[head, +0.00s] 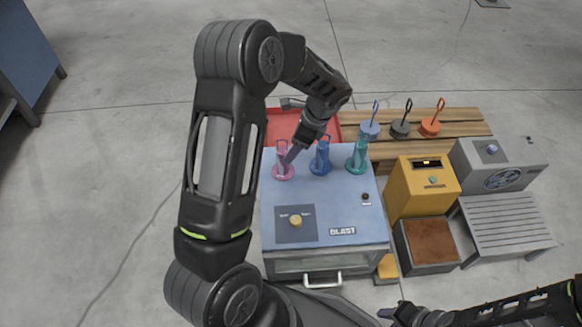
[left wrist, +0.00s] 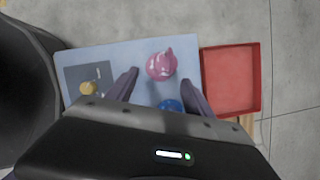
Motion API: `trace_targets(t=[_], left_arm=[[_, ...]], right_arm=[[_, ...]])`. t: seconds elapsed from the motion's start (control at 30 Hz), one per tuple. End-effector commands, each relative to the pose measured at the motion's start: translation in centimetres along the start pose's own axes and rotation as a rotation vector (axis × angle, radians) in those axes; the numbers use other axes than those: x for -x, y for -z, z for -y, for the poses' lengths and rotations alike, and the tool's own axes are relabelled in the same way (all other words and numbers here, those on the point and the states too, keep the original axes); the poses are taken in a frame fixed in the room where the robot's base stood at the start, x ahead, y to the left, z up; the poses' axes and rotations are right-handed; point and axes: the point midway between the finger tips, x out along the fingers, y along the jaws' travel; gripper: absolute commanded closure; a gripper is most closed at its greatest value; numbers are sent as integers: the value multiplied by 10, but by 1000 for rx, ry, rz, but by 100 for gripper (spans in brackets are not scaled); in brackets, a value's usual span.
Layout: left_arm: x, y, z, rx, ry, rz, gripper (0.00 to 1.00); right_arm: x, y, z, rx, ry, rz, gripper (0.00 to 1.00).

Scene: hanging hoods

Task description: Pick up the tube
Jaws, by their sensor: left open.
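A pink tube on a round base (head: 283,172) stands at the left of a row on the blue top of the BLAST box (head: 330,205). A blue one (head: 320,165) and a teal one (head: 357,160) stand to its right. My left gripper (head: 291,156) is open beside the pink tube's upper part. In the left wrist view the pink tube (left wrist: 161,64) lies just beyond the spread fingers (left wrist: 158,84), and the blue one (left wrist: 171,105) is partly hidden by the gripper. My right gripper (head: 391,312) is low at the bottom; its jaw gap is unclear.
A red tray (head: 283,122) lies behind the box; it also shows in the left wrist view (left wrist: 230,80). Looped blue, black and orange pieces stand on a wooden slatted surface (head: 460,115). A yellow box (head: 422,185), a brown-topped bin (head: 428,243) and a grey fan unit (head: 500,165) are right.

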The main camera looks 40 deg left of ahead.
Motion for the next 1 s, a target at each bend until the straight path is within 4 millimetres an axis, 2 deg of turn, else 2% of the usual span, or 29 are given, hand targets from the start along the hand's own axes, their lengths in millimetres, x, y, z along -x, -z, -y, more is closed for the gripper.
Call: trace_targets(t=[0.1, 0.37, 0.63, 1.0], left_arm=[[2, -9, 5, -12, 4, 26, 39], [2, -9, 4, -12, 1, 25, 39], [-24, -8, 3, -11, 0, 25, 39], [-28, -8, 3, -11, 0, 24, 39]], right_arm=[[-4, 0, -2, 0, 0, -1, 64], [-2, 0, -1, 0, 0, 0, 64], [-10, 2, -5, -3, -2, -5, 64], [-11, 2, -6, -3, -3, -6, 64]])
